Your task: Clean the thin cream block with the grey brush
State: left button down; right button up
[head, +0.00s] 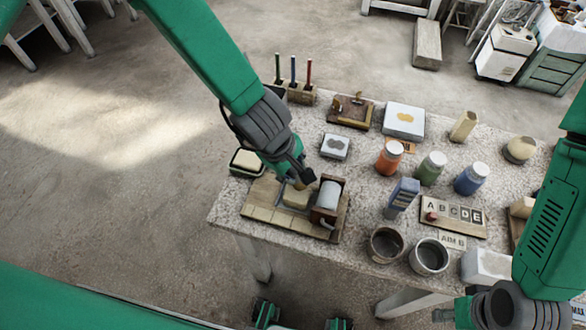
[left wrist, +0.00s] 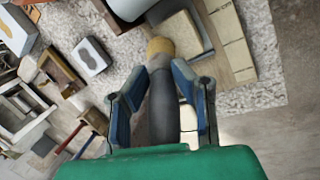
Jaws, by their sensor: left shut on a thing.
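The thin cream block (head: 295,198) lies on a dark plate on a wooden board (head: 258,213); it also shows in the left wrist view (left wrist: 181,38). My left gripper (head: 298,177) is over the block in the head view. In the left wrist view its blue-grey fingers (left wrist: 163,95) are shut on the grey brush (left wrist: 164,100). The brush's tan tip (left wrist: 160,47) is at the block's near edge; I cannot tell whether they touch. My right gripper (head: 450,313) is low at the right of the head view, away from the block, its fingers unclear.
A white roller in a wooden frame (head: 328,195) stands right beside the block. A cream block in a dark tray (head: 248,161) lies left of my gripper. Several jars, two dark cups (head: 386,244) and a letter board (head: 455,214) fill the table's right side.

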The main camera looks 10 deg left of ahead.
pick_arm(q)
jog(key=shift+s, duration=0.1)
jog(key=shift+s+a+r, duration=0.1)
jog(key=shift+s+r, duration=0.25)
jog(key=shift+s, duration=0.25)
jog(key=shift+s+r, duration=0.35)
jog(key=shift+s, duration=0.2)
jog(key=shift+r+p, duration=1.25)
jog(key=shift+p, duration=0.05)
notch_tip(320, 180, up, 4)
jog(key=shift+f+p, duration=0.1)
jog(key=shift+p, duration=0.8)
